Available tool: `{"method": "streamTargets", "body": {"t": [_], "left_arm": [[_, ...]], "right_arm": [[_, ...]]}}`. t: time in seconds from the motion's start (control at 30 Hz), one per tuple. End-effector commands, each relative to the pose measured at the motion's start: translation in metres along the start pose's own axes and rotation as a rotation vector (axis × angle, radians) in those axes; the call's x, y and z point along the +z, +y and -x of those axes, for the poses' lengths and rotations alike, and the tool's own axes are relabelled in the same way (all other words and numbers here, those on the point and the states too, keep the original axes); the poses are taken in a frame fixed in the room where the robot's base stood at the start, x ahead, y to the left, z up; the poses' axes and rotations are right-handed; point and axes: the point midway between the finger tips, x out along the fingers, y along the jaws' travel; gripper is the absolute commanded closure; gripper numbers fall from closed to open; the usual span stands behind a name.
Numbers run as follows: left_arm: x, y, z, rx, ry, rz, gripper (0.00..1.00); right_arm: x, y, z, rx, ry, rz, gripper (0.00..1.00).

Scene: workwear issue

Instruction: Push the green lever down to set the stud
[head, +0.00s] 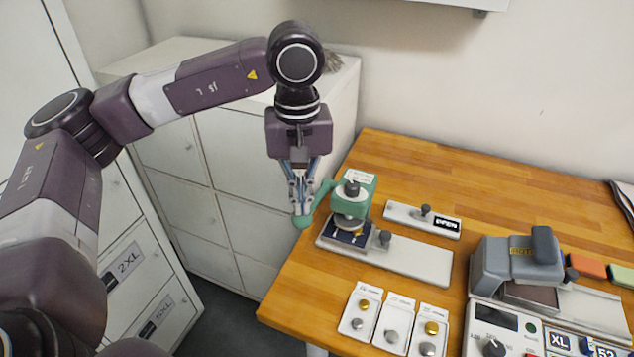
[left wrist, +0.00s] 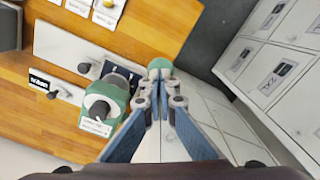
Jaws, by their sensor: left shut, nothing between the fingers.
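The green stud press (head: 360,190) stands on a pale base plate near the table's left edge. Its green lever (head: 324,192) reaches out left and slopes down to a rounded green knob (head: 303,221). My left gripper (head: 300,208) points down, shut and empty, with its fingertips at the knob. They overlap it in view, and I cannot tell whether they touch. The knob (left wrist: 160,64) shows just beyond the fingertips (left wrist: 160,85) in the left wrist view. A dark blue fabric piece (head: 345,234) lies under the press head. The stud itself is not clear. My right gripper is not in view.
Three white cards with studs (head: 392,322) lie at the front. A small plate with a black knob (head: 424,218) lies behind the press. A grey heat press (head: 515,262) with a control box stands right. White lockers (head: 215,200) stand left, beyond the table edge.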

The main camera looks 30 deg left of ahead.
Motion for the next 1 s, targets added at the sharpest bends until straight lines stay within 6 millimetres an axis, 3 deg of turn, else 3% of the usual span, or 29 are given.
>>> {"method": "streamTargets", "body": {"t": [0.57, 1.0], "left_arm": [[0.002, -0.001, -0.020, -0.001, 0.000, 0.000, 1.00], [0.003, -0.002, -0.018, -0.004, -0.003, 0.000, 1.00]], "right_arm": [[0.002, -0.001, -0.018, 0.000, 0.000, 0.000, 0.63], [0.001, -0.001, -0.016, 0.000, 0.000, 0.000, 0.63]]}}
